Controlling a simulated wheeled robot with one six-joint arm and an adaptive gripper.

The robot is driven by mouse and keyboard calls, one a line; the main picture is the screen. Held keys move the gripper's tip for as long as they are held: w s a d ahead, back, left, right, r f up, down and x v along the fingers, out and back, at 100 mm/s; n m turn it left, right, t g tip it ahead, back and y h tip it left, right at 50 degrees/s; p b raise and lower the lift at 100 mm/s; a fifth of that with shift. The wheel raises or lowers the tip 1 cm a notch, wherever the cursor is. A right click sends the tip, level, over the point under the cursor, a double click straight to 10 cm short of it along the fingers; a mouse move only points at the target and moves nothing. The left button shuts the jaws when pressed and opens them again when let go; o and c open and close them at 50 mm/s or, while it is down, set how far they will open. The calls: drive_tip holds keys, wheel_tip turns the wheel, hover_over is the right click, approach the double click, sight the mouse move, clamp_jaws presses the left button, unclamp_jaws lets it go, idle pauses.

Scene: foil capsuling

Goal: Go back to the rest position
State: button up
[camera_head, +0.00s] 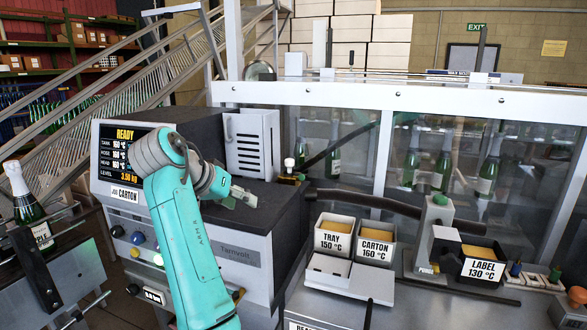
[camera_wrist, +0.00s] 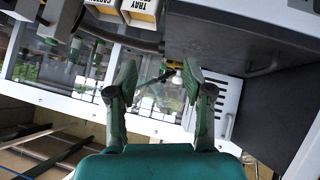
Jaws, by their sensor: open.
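My gripper (camera_head: 240,196) is at the end of my teal arm, in front of the dark-topped machine (camera_head: 190,245) whose screen reads READY. In the wrist view my gripper (camera_wrist: 160,80) shows its two fingers well apart, with nothing held between them. Behind the gap are the glass guard and a small yellow-and-dark fitting. In the head view the gripper is above the machine's dark top; I cannot tell the exact height.
Labelled bins for TRAY (camera_head: 333,236), CARTON (camera_head: 374,244) and LABEL (camera_head: 482,266) stand to the right. A dark hose (camera_head: 380,203) runs beside the glass guard (camera_head: 400,150). A foil-topped bottle (camera_head: 24,205) stands at the far left. Bottles show behind the glass.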

drive_tip(key=d+f+n+t+y, duration=0.15)
drive_tip(key=d+f, duration=0.25)
drive_tip(key=f, duration=1)
drive_tip(key=d+f+n, duration=0.2)
drive_tip(key=d+f, duration=0.3)
drive_tip(key=f, duration=0.8)
drive_tip(key=s+d+f+n+t+y, duration=0.1)
drive_tip(key=s+d+f, duration=0.5)
drive_tip(key=f, duration=0.4)
drive_tip(key=s+d+f+n+t+y, duration=0.1)
drive_tip(key=s+d+f+y, duration=0.1)
drive_tip(key=s+d+f, duration=0.5)
drive_tip(key=s+d+f+y, duration=0.1)
drive_tip(key=s+d+f, duration=0.1)
drive_tip(key=s, duration=0.7)
drive_tip(key=s+d+f+t, duration=0.1)
drive_tip(key=s+d+f, duration=0.1)
drive_tip(key=s, duration=0.7)
drive_tip(key=s+d+f+y, duration=0.1)
drive_tip(key=s+d+f, duration=0.1)
drive_tip(key=s, duration=0.6)
drive_tip(key=s+d+r+m+t, duration=0.1)
drive_tip(key=s+r, duration=0.7)
drive_tip(key=s, duration=0.2)
drive_tip(key=s+d+r+m+t+h, duration=0.1)
drive_tip(key=s+d+r, duration=0.1)
drive_tip(key=s+r, duration=0.6)
drive_tip(key=s, duration=0.3)
drive_tip(key=shift+r+m, duration=0.25)
drive_tip(key=shift+m, duration=0.1)
